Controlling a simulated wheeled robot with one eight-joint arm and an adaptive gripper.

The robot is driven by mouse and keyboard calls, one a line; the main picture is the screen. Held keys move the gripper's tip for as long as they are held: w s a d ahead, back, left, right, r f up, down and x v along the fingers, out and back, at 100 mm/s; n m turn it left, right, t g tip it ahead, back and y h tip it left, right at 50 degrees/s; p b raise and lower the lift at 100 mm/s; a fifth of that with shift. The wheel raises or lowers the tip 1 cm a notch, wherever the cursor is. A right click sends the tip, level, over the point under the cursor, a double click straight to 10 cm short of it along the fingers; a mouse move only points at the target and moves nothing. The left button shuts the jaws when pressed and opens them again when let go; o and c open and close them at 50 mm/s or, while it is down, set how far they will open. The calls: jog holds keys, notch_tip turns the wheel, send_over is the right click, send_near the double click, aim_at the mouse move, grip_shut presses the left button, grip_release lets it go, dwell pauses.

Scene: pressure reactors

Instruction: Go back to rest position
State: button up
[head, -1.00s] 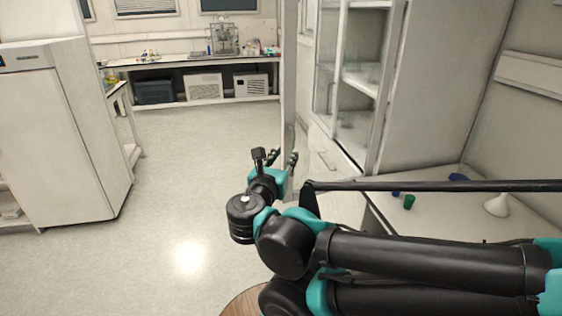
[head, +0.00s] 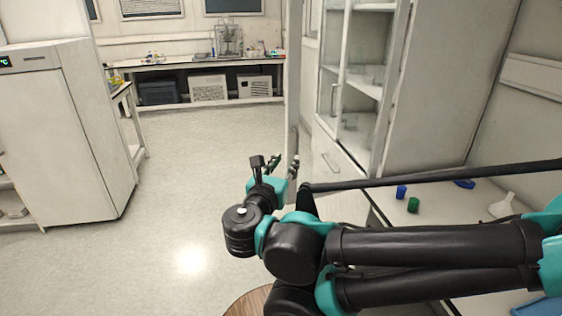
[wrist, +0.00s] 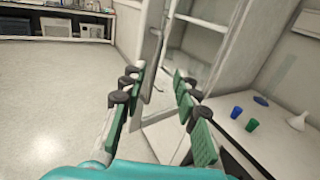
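My arm stretches across the lower right of the head view, with my gripper (head: 283,164) pointing away from the camera over open floor, in front of the tall cabinet. In the wrist view my gripper (wrist: 157,92) has its two green-padded fingers spread apart. Nothing is between them. The fingers touch no object that I can see.
A white bench (head: 437,192) on the right bears a blue cup (head: 401,192), a green cup (head: 413,205) and a white funnel (head: 502,206). The glass-door cabinet (head: 423,90) stands behind it. A white fridge-like unit (head: 70,140) stands left. The floor (head: 185,170) between is clear.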

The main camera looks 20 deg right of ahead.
notch_tip(320, 180, down, 21)
jog(key=s+a+m+g+y, duration=0.15)
jog(key=m+g+y, duration=0.65)
jog(key=m, duration=1)
jog(key=w+a+f+m+g+y, duration=0.1)
jog(key=w+a+f+m+y, duration=0.1)
jog(key=a+m, duration=0.4)
jog(key=f+m+y, duration=0.1)
jog(key=m, duration=0.2)
jog(key=shift+w+f+m+y, duration=0.35)
jog(key=shift+w+m+y, duration=0.05)
